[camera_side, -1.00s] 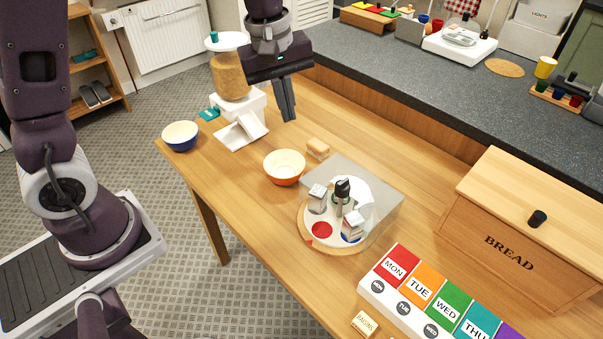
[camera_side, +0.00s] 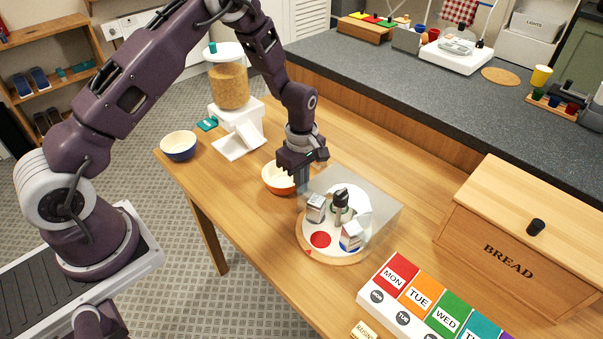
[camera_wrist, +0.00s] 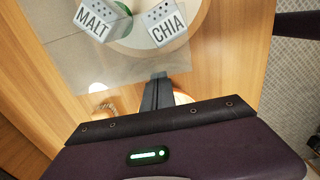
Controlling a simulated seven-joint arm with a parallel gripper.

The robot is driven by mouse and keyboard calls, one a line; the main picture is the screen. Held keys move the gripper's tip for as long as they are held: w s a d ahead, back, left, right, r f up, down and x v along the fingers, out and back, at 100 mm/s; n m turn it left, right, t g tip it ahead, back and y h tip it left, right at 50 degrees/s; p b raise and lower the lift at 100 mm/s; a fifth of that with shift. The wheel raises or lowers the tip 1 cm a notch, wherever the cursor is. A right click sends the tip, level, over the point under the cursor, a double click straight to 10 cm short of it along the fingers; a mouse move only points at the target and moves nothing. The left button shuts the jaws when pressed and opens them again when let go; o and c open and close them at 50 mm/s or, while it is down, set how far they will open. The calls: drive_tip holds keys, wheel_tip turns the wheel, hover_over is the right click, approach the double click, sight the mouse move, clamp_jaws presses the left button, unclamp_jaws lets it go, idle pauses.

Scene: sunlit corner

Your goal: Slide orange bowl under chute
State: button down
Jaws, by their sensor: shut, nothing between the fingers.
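The orange bowl (camera_side: 276,181), cream inside, sits upright on the wooden table in the side view. A sliver of its pale rim shows beside the fingers in the wrist view (camera_wrist: 183,98). My gripper (camera_side: 303,188) is shut and empty, pointing down at the bowl's right side and hiding part of it. Its fingers also show in the wrist view (camera_wrist: 158,82). I cannot tell whether they touch the bowl. The white chute (camera_side: 240,142) slopes down at the front of the grain dispenser (camera_side: 229,86), up and left of the bowl.
A blue bowl (camera_side: 179,147) sits left of the chute near the table edge. A round turntable (camera_side: 318,252) with small cartons and a clear cover is close to my gripper's right. The bread box (camera_side: 500,240) and coloured day boxes (camera_side: 420,290) are farther right.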

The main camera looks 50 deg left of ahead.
drive_tip(key=shift+f, duration=0.1)
drive_tip(key=a, duration=0.8)
drive_tip(key=shift+a, duration=0.1)
wheel_tip(320, 180, up, 9)
wheel_tip(320, 180, up, 16)
drive_tip(key=m+t, duration=0.2)
drive_tip(key=m, duration=0.4)
hover_over(280, 181)
drive_tip(key=s+d, duration=0.6)
drive_tip(key=s, duration=0.1)
drive_tip(key=s+d+r+m+t, duration=0.1)
drive_tip(key=s+d+r+m, duration=0.1)
drive_tip(key=s+m, duration=0.4)
drive_tip(key=s+d+r+m+t, duration=0.2)
drive_tip(key=s+r+m, duration=0.2)
drive_tip(key=s, duration=1)
drive_tip(key=shift+r+m+t, duration=0.3)
drive_tip(key=shift+r+m, duration=0.05)
drive_tip(key=shift+m, duration=0.65)
